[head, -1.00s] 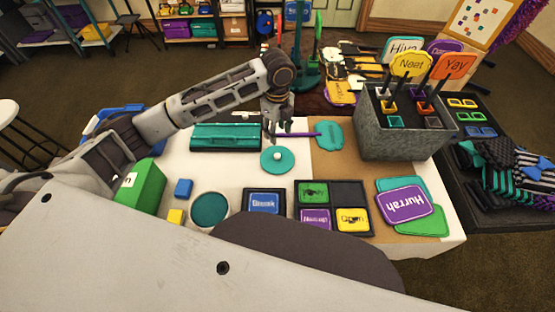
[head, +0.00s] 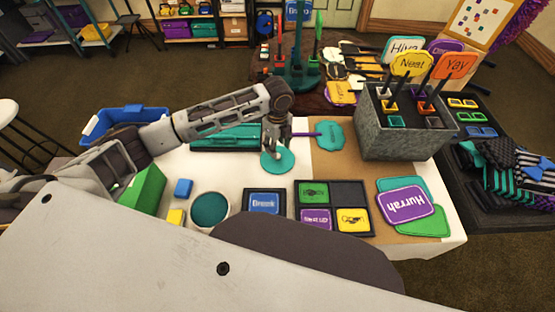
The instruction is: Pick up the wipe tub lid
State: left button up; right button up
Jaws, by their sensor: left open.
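The wipe tub lid, a flat teal disc with a small pale knob (head: 278,163), lies on the white part of the table in the head view. My left gripper (head: 277,151) points down right over the lid, its open fingers at the knob and partly hiding it. I cannot tell whether the fingers touch the knob. The round tub (head: 209,209), white-rimmed and teal inside, stands to the lid's lower left. My right gripper is not in view.
A teal case (head: 225,137) lies behind the lid, partly under my left arm. A teal paddle sign (head: 330,135) lies to its right. A grey box of signs (head: 405,135) stands behind.

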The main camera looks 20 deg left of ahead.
aim_at(278, 155)
pick_arm(q)
jog(key=shift+f, duration=2.65)
grip_shut()
